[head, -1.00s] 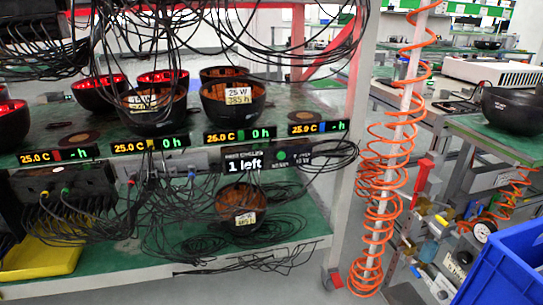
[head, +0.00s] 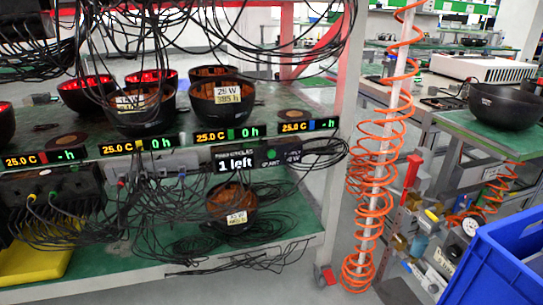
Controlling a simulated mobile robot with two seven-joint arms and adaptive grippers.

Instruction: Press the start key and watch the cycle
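The start key is a round green button (head: 271,155) at the right of the "1 left" display panel (head: 236,162) under the shelf edge. Readouts along the shelf edge show 25.0 C, with "- h" on the left one (head: 45,157), "0 h" on the two middle ones (head: 137,145) (head: 225,136), and "- h" on the right one (head: 308,125). Black bowl-shaped lamps stand on the shelf; the one marked 25 W (head: 217,103) is near the middle. Another labelled lamp (head: 231,205) sits below the panel. Neither gripper is in view.
Loose black cables hang over the rack and lie on the lower shelf. A yellow tray (head: 35,262) is at lower left. An orange coiled hose (head: 372,190) hangs right of the rack post. A blue crate (head: 490,260) is at lower right.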

